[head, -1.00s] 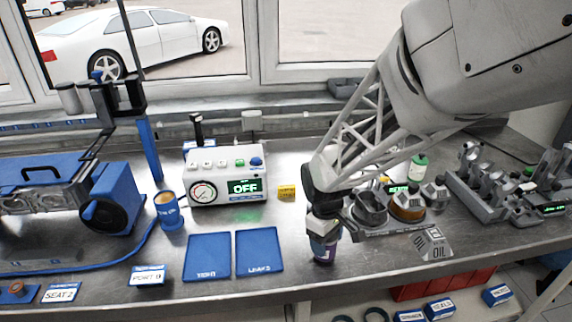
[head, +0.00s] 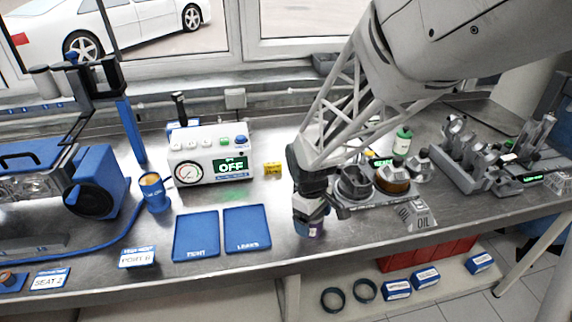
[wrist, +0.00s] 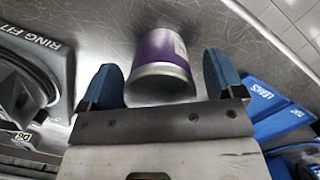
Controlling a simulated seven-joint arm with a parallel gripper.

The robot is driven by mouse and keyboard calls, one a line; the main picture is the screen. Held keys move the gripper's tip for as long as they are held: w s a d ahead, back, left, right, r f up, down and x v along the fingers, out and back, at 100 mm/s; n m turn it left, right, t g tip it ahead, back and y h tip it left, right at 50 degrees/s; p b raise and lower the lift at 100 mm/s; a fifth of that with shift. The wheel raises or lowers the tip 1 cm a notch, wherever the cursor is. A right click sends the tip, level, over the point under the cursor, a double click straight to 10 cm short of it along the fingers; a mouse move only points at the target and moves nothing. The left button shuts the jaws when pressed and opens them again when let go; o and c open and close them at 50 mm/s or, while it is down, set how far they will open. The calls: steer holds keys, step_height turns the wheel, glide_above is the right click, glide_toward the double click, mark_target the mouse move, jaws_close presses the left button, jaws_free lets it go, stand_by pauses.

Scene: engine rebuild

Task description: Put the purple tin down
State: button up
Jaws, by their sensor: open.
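The purple tin (head: 309,229) stands near the front of the metal bench, right of the two blue mats, partly hidden under my gripper. In the wrist view the tin (wrist: 166,48) has a purple side, a pale label patch and a silver rim towards the camera. My gripper (wrist: 162,80) is open, with one blue fingertip either side of the tin's near rim. A gap shows between the tin and each fingertip. In the head view my gripper (head: 310,213) is directly over the tin, and its fingertips are hard to make out.
Blue mats TIGHT (head: 196,236) and LEAKS (head: 247,228) lie to the left. The tray with round cups (head: 354,184) and an OIL sign (head: 416,215) are close on the right. The OFF meter box (head: 210,156) stands behind. The bench's front edge is close.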

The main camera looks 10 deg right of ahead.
steer(key=shift+r, duration=0.1)
step_height(320, 180, up, 12)
steer(key=w, duration=0.1)
steer(key=shift+a, duration=0.45)
stand_by(0.7)
steer(key=s+r+m+t, duration=0.2)
steer(key=s+r+m, duration=0.1)
steer(key=s, duration=0.5)
steer(key=s+d+r+m+t, duration=0.1)
steer(key=s+r+m, duration=0.2)
steer(key=s, duration=0.6)
steer(key=shift+s+r+m+t+y, duration=0.15)
steer(key=shift+s+m+t+y, duration=0.2)
steer(key=shift+m, duration=0.55)
